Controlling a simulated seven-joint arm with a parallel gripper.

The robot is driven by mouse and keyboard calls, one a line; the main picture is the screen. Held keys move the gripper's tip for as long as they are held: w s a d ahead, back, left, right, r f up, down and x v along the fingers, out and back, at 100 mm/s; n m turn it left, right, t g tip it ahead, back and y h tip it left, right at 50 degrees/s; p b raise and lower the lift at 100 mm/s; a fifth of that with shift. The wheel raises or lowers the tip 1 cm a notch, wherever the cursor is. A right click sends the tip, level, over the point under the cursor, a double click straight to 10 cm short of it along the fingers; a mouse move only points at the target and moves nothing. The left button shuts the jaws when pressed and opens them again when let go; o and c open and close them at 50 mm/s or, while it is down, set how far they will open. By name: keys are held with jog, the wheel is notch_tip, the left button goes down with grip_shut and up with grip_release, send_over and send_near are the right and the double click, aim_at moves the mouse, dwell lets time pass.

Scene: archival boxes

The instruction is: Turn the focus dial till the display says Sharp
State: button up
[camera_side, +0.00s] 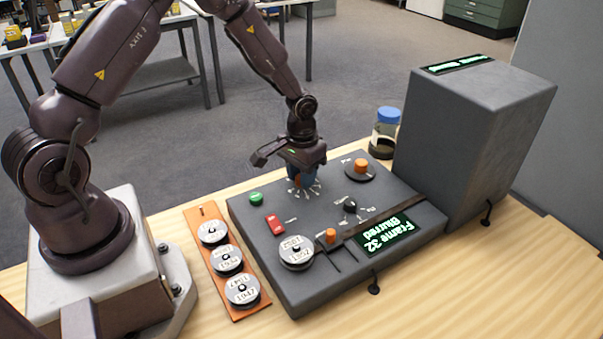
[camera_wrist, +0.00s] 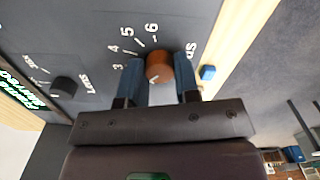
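The focus dial (camera_wrist: 159,67) is an orange-brown knob with a white mark and a scale with figures such as 3, 4, 5 and 6 around it on the grey panel. My gripper (camera_wrist: 160,76) has one blue finger on each side of the dial, with no clear gap, so it appears shut on it. In the side view my gripper (camera_side: 304,181) points down at the panel and hides most of the dial. The display (camera_side: 382,236) glows green and reads "Frame 32" and "Blurred".
The panel (camera_side: 325,275) also carries another orange knob (camera_side: 361,166), a black knob (camera_side: 350,206), a green button (camera_side: 256,198), a red switch (camera_side: 276,224) and a round reel (camera_side: 296,252). A tall grey box (camera_side: 465,135) and a blue-lidded jar (camera_side: 385,130) stand close by.

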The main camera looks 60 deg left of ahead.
jog(key=c, duration=0.4)
jog(key=shift+m, duration=2.9)
jog(key=o, duration=1)
jog(key=shift+c, duration=0.2)
notch_tip(320, 180, up, 13)
